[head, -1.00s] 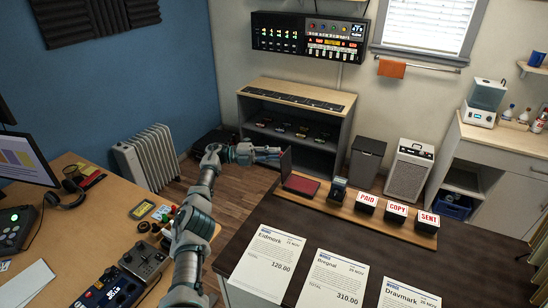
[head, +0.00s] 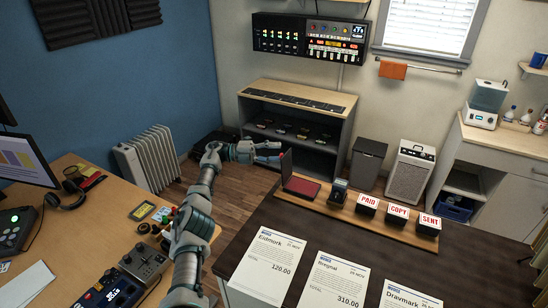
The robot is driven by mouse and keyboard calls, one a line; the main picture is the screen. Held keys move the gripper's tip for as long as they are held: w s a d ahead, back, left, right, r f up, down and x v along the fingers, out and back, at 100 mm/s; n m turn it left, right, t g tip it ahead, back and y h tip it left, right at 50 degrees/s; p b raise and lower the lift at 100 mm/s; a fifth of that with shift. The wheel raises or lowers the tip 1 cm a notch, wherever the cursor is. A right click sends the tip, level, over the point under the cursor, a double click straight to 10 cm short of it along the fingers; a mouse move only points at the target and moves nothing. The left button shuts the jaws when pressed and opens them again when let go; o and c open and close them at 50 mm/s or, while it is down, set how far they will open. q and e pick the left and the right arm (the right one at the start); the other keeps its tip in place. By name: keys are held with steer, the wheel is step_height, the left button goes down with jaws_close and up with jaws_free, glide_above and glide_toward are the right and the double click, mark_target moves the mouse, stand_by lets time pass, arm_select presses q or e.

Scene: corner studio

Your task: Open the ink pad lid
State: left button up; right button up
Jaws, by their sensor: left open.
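The ink pad (head: 301,187) sits at the left end of a wooden strip on the dark desk. Its lid (head: 286,164) stands raised, roughly upright, at the pad's left side, and the dark red pad surface shows. My left gripper (head: 274,152) is just left of the lid near its upper edge, with its fingers pointing right. It is open and holds nothing. From this view I cannot tell whether a fingertip touches the lid. My right gripper is not in view.
On the wooden strip (head: 383,217) right of the pad stand a small dark stamper (head: 339,190) and stamps marked PAID (head: 367,204), COPY (head: 397,214) and SENT (head: 429,224). Invoice sheets (head: 333,281) lie in front on the dark desk (head: 300,222).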

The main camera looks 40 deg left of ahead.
arm_select(q)
step_height(320, 180, up, 8)
steer(key=shift+w, duration=0.2)
steer(key=shift+a, duration=0.1)
stand_by(0.4)
